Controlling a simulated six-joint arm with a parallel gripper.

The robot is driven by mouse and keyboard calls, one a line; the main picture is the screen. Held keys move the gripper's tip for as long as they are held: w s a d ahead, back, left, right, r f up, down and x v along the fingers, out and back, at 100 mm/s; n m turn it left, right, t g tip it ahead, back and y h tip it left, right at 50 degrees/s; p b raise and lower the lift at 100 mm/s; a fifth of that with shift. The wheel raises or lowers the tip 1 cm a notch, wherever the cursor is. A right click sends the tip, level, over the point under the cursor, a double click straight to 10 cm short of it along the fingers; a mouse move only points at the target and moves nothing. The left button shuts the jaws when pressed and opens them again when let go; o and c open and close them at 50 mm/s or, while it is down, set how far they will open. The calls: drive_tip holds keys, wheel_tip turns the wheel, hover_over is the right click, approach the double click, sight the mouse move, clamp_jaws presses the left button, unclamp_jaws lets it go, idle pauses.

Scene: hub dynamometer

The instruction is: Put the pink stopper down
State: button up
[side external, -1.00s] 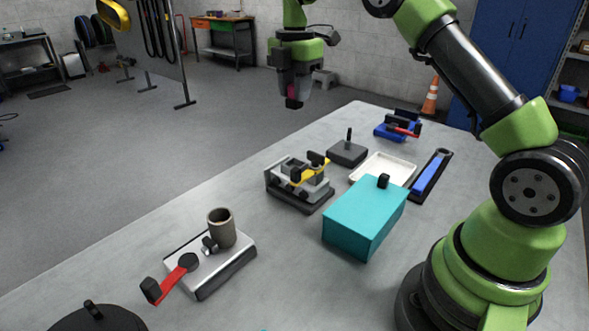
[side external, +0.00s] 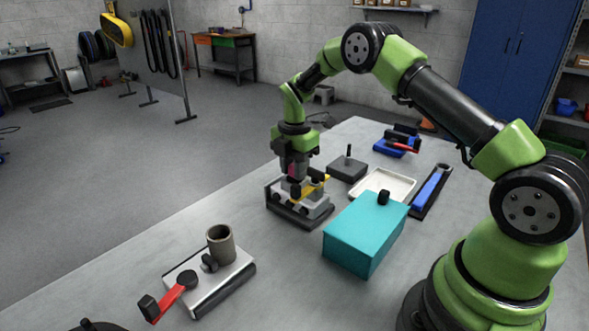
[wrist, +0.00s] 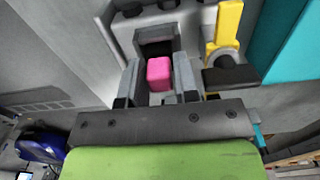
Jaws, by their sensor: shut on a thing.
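The pink stopper (wrist: 159,74) is between the two fingers of my gripper (wrist: 158,88) in the wrist view. In the side view my gripper (side external: 293,186) is low over the grey fixture with the yellow lever (side external: 300,208), and only a little of the pink shows between the fingers. My gripper is shut on the stopper. In the wrist view the fixture's dark slot (wrist: 156,47) lies just beyond the stopper. I cannot tell whether the stopper touches the fixture.
A teal box (side external: 365,235) with a black knob stands right of the fixture. Behind are a dark block with a peg (side external: 347,170), a white tray (side external: 408,184) and a blue-handled tool (side external: 430,188). A silver base with a red lever and cup (side external: 210,275) stands in front. Table between is bare.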

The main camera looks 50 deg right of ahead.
drive_tip(key=shift+f, duration=0.25)
drive_tip(key=shift+f, duration=0.15)
drive_tip(key=o, duration=0.7)
